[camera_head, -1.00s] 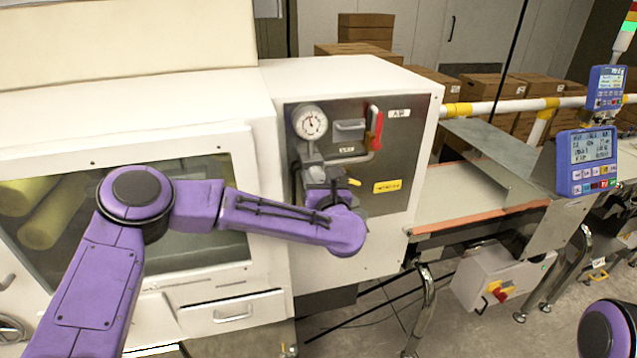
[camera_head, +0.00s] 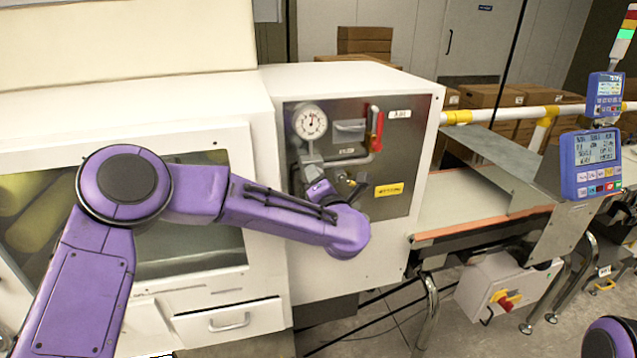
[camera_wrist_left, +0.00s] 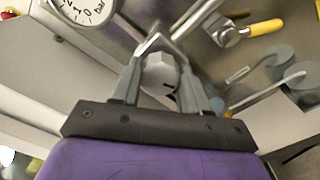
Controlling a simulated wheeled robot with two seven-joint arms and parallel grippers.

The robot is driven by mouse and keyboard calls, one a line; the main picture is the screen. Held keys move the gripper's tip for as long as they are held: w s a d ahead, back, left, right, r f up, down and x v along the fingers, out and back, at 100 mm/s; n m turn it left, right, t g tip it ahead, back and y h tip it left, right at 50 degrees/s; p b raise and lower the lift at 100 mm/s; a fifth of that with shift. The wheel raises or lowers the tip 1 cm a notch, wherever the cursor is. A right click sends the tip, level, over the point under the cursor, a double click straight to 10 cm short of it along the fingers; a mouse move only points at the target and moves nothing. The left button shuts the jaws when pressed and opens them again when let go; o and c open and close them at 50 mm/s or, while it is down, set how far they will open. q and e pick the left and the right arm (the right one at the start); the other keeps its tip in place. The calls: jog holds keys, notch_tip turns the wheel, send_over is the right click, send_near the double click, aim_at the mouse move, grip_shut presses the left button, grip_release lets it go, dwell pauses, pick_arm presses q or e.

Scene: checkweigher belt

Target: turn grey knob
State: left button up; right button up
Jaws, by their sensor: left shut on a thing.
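The grey knob (camera_wrist_left: 160,72) shows in the left wrist view as a pale faceted knob with a dark mark. My left gripper (camera_wrist_left: 158,60) is shut on it, one finger on each side. In the head view my left gripper (camera_head: 314,182) is at the grey panel (camera_head: 401,152), below the round gauge, and is rolled to a tilt. The gripper and wrist hide the knob there. My right gripper is not in view; only a part of my right arm shows at the bottom right.
The gauge (camera_head: 310,123) is just above the gripper. A red-handled lever (camera_head: 375,130) and pipework are close on its right. A yellow-handled valve (camera_wrist_left: 250,30) is near the fingers in the wrist view. A conveyor belt (camera_head: 465,210) lies right of the cabinet.

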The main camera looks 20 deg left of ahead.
pick_arm(q)
jog(key=shift+m, duration=0.6)
jog(key=o, duration=1)
jog(key=shift+o, duration=0.2)
jog(key=b+v, duration=0.4)
jog(key=v, duration=0.6)
jog(key=shift+s+d, duration=0.2)
jog(key=shift+d, duration=0.05)
